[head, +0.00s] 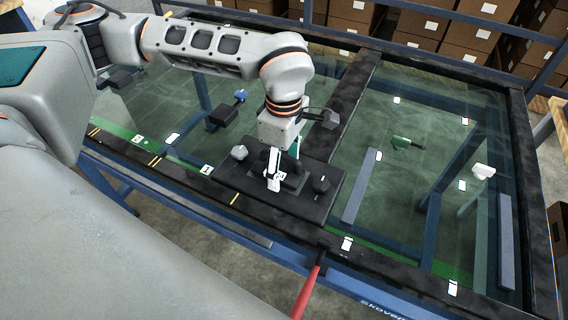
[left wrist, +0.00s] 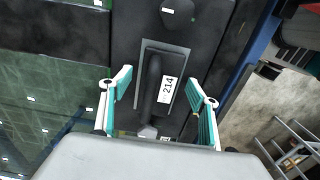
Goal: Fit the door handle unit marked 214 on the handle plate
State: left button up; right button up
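The door handle unit marked 214 (left wrist: 163,88) is a dark grey rectangular base with a black bar and a white label. It lies over the dark handle plate (left wrist: 128,40), between two grey knobs; whether it is fully seated I cannot tell. In the head view the unit (head: 294,184) is partly hidden by my gripper above the plate (head: 243,194). My left gripper (left wrist: 162,93) is open, with one finger on each side of the unit and visible gaps to the bar. It also shows in the head view (head: 281,170). My right gripper is not in view.
Glass panels with dark frame bars (head: 352,95) surround the plate. A blue-tipped dark part (head: 239,96), a green part (head: 405,142) and a white part (head: 483,172) lie apart on the glass. A red rod (head: 308,290) stands at the front edge. Boxes fill shelves behind.

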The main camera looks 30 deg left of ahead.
aim_at(284, 171)
pick_arm(q)
notch_tip(284, 171, up, 12)
dwell(0.7)
